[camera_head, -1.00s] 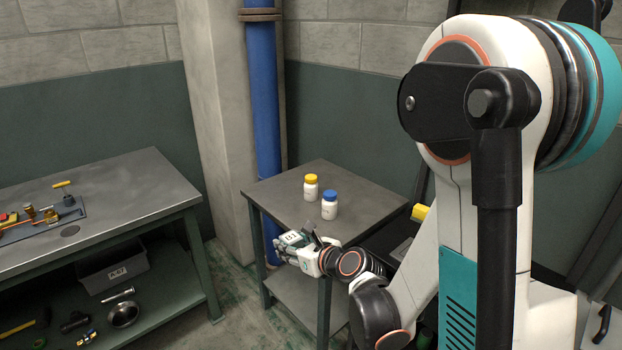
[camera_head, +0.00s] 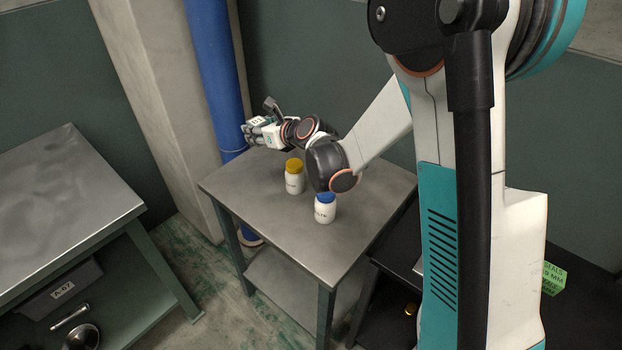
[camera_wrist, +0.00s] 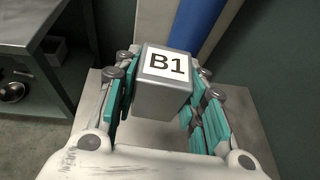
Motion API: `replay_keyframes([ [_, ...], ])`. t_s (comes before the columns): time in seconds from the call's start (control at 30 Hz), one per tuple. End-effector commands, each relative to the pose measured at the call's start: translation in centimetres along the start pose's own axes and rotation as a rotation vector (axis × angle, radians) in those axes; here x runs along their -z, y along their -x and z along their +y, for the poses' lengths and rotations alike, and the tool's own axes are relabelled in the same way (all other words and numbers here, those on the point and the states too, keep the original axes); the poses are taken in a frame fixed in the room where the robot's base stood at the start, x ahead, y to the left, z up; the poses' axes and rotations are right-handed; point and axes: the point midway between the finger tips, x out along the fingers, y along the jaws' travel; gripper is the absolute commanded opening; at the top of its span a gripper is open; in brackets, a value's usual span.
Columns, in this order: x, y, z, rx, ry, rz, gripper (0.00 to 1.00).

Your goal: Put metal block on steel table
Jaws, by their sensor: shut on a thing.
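The metal block (camera_wrist: 163,98) is a grey cuboid with a white label reading B1. My gripper (camera_head: 256,132) is shut on it, with the teal finger pads on both sides of the block in the wrist view (camera_wrist: 160,103). In the head view the block is small and mostly hidden by the fingers. The steel table (camera_head: 260,195) is the small grey-topped table in the middle. My gripper holds the block above the far left part of this table, near its back corner. The height of the block over the top is hard to tell.
A white bottle with a yellow cap (camera_head: 294,178) and one with a blue cap (camera_head: 325,208) stand on the table. A blue pipe (camera_head: 215,75) rises behind it. A larger workbench (camera_head: 60,200) is at the left. The table's front left area is clear.

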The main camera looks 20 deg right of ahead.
Motion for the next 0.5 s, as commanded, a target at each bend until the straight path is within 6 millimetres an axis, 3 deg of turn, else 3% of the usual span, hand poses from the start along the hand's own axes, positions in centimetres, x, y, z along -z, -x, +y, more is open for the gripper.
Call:
replay_keyframes([
  [0.03, -1.4, -1.8, 1.2, -0.023, 0.009, -0.001, 0.00],
  [0.2, -4.7, -5.8, 4.4, -0.071, 0.030, -0.001, 0.00],
  [0.5, -6.8, -8.0, 6.5, -0.100, 0.041, -0.002, 0.00],
])
